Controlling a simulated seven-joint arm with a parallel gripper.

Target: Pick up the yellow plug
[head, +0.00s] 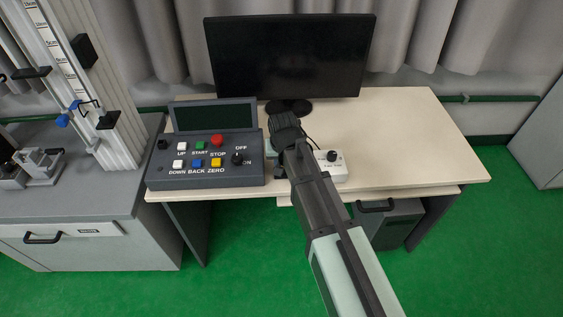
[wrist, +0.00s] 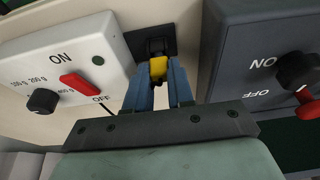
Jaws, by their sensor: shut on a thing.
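The yellow plug (wrist: 158,68) shows in the wrist view between the two blue fingers of my gripper (wrist: 158,78). The fingers are shut on it. A dark socket or block (wrist: 150,42) lies just beyond the plug; I cannot tell whether the plug is still touching it. In the head view my arm covers the plug, and my gripper's fingers are mostly hidden behind the wrist, between the control box and the white box on the desk.
The dark control box (head: 205,180) with coloured buttons stands left of my gripper. A white box (head: 335,172) with a black knob stands close on the right. The monitor (head: 290,58) is behind. The desk's right side (head: 420,150) is clear.

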